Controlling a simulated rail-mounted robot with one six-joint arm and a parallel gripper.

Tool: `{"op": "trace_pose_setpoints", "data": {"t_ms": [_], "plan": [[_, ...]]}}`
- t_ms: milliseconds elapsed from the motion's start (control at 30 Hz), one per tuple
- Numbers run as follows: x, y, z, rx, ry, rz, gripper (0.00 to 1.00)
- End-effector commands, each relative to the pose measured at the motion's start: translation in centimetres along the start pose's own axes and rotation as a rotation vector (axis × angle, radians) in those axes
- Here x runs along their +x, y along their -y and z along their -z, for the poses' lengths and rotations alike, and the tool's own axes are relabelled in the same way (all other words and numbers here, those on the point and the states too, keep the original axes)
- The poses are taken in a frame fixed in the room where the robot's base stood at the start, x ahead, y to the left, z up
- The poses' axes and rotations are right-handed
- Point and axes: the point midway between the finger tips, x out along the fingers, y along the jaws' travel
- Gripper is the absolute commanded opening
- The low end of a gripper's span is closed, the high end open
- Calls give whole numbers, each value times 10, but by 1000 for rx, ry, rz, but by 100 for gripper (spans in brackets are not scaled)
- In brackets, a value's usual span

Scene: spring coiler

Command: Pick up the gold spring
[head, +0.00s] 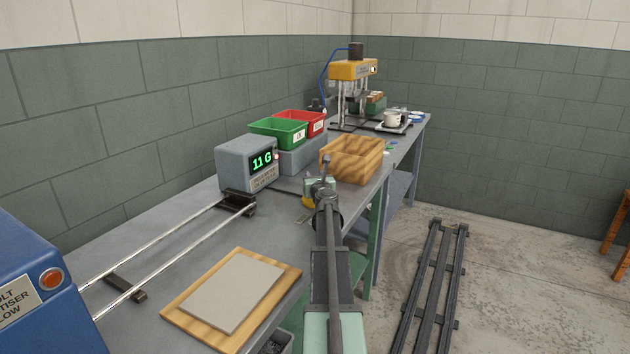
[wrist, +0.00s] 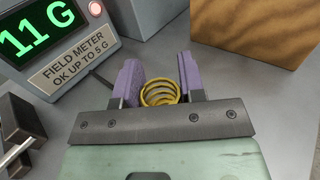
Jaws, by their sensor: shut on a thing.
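The gold spring (wrist: 160,93) shows in the wrist view as a coil of yellow wire between the two purple finger pads. My gripper (wrist: 160,84) is shut on it, with a pad against each side. In the head view my gripper (head: 318,188) is over the bench, between the field meter and the wooden box. The spring is too small and too covered by my arm to make out clearly there.
The grey field meter (head: 246,163) reads 11 G, left of my gripper. A wooden box (head: 352,160) stands close on the right. Green (head: 278,133) and red (head: 308,122) bins are behind. Two rails (head: 170,252) and a board with a grey pad (head: 232,290) lie nearer.

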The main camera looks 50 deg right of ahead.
Motion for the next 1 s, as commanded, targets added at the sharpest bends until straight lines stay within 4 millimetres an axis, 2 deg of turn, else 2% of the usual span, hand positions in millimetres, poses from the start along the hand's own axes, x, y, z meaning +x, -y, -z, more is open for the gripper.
{"op": "trace_pose_setpoints", "data": {"t_ms": [33, 167, 400, 500, 600, 733, 1000], "plan": [[0, 0, -14, 0, 0, 0, 8], [0, 0, -44, 0, 0, 0, 8], [0, 0, -132, 0, 0, 0, 8], [0, 0, -162, 0, 0, 0, 8], [0, 0, -182, 0, 0, 0, 8], [0, 0, -191, 0, 0, 0, 8], [0, 0, -189, 0, 0, 0, 8]]}}
